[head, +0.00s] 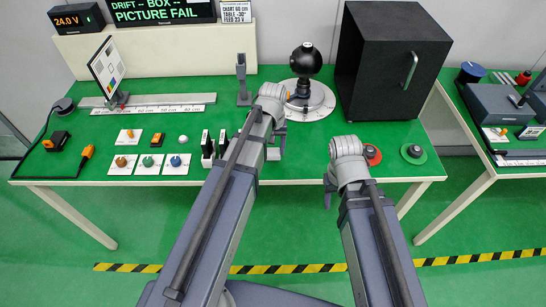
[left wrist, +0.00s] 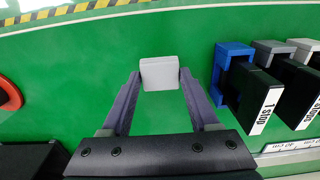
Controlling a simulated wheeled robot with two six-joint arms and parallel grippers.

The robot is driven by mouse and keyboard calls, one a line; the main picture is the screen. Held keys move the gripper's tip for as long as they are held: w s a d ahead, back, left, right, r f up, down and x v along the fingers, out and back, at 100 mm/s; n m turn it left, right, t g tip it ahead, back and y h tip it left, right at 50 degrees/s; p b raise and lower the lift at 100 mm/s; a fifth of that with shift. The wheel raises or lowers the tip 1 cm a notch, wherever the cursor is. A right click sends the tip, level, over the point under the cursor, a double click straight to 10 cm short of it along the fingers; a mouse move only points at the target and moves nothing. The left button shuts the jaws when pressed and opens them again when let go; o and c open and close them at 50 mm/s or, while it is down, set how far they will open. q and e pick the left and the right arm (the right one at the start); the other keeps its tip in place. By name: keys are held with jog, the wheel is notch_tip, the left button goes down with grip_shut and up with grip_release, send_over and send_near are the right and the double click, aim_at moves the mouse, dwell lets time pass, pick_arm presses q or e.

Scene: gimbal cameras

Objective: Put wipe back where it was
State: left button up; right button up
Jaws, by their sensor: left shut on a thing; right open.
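The wipe (left wrist: 160,73), a small pale grey-white block, sits between the fingertips of my left gripper (left wrist: 160,85) in the left wrist view. My left gripper is shut on it, above the green table top. My right gripper (head: 328,190) is open and empty near the table's front edge.
A red ring (head: 372,154) and green ring (head: 413,154) lie at the right front. A black box (head: 375,75) and gimbal ball (head: 305,60) stand behind. Green table (head: 235,110) shows bare between.

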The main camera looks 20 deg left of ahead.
aim_at(273, 152)
pick_arm(q)
jog(key=shift+f+b, duration=1.35)
jog(key=shift+f, duration=0.3)
jog(key=shift+f, duration=0.2)
jog(key=o, duration=1.2)
jog(key=shift+r, duration=0.1)
notch_tip(273, 152, up, 12)
jog(key=p, duration=1.2)
jog(key=s+d+m, duration=0.2)
jog(key=s+d, duration=0.1)
jog(key=s, duration=0.1)
jog(key=s+d+m, duration=0.2)
jog(key=s+d, duration=0.2)
jog(key=s, duration=0.1)
jog(key=s+d+m+y, duration=0.1)
jog(key=s+d+m, duration=0.2)
jog(key=s, duration=0.2)
jog(key=shift+s+d+r, duration=0.15)
jog(key=shift+d+r, duration=0.05)
jog(key=shift+d, duration=0.05)
